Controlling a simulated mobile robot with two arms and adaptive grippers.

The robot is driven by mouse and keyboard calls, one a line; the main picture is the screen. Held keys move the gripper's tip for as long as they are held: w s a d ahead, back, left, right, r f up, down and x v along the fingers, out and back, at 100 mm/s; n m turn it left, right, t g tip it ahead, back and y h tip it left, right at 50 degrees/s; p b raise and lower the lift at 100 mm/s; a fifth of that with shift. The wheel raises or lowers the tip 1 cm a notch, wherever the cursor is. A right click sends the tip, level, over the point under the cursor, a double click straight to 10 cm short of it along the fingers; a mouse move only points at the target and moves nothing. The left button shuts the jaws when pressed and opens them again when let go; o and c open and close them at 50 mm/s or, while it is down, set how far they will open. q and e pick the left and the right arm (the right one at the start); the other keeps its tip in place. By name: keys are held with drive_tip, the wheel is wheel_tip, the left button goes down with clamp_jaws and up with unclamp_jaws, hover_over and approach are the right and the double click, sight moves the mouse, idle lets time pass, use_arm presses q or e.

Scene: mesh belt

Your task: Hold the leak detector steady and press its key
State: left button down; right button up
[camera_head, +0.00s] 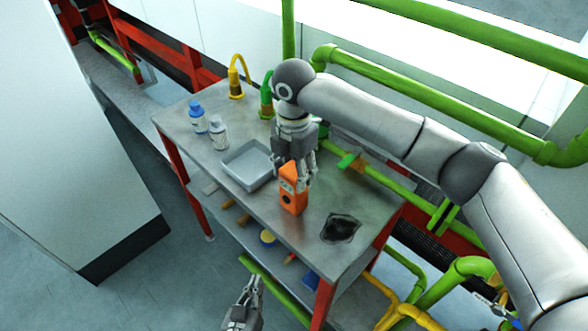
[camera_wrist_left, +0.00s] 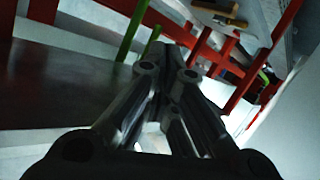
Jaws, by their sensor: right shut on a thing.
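The leak detector (camera_head: 292,194) is an orange box-shaped device with a dark round spot on its front. It stands upright on the grey metal table (camera_head: 300,228). My right gripper (camera_head: 301,178) comes down from above and is shut on its upper part. I cannot make out the key clearly. My left gripper (camera_head: 252,284) is low in the head view, in front of the table and apart from the detector. In the left wrist view its fingers (camera_wrist_left: 168,75) run close together toward their tips, with nothing seen between them.
A grey tray (camera_head: 247,182), a blue bottle (camera_head: 198,118) and a white bottle (camera_head: 218,133) stand left of the detector. A dark patch (camera_head: 341,228) lies to its right. A lower shelf (camera_head: 228,204) holds tools. Green pipes (camera_head: 405,192) run behind the table.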

sight(286, 200)
use_arm(q)
drive_tip(key=w+r+n+t+y, duration=0.1)
drive_tip(key=w+r+n+t, duration=0.15)
drive_tip(key=r, duration=0.85)
drive_tip(key=w+r+n+t+y, duration=0.15)
drive_tip(key=r+t, duration=0.25)
drive_tip(key=r, duration=0.7)
drive_tip(key=shift+n, duration=0.4)
drive_tip(key=shift+w+d+r, duration=0.1)
drive_tip(key=shift+w+d, duration=2.6)
drive_tip(key=shift+w, duration=0.15)
drive_tip(key=shift+d, duration=0.1)
drive_tip(key=shift+w, duration=0.15)
drive_tip(key=shift+d+r, duration=0.1)
drive_tip(key=shift+r, duration=0.05)
use_arm(e)
drive_tip(key=shift+s+a+r, duration=0.1)
drive_tip(key=shift+s+a, duration=0.05)
drive_tip(key=shift+s, duration=0.05)
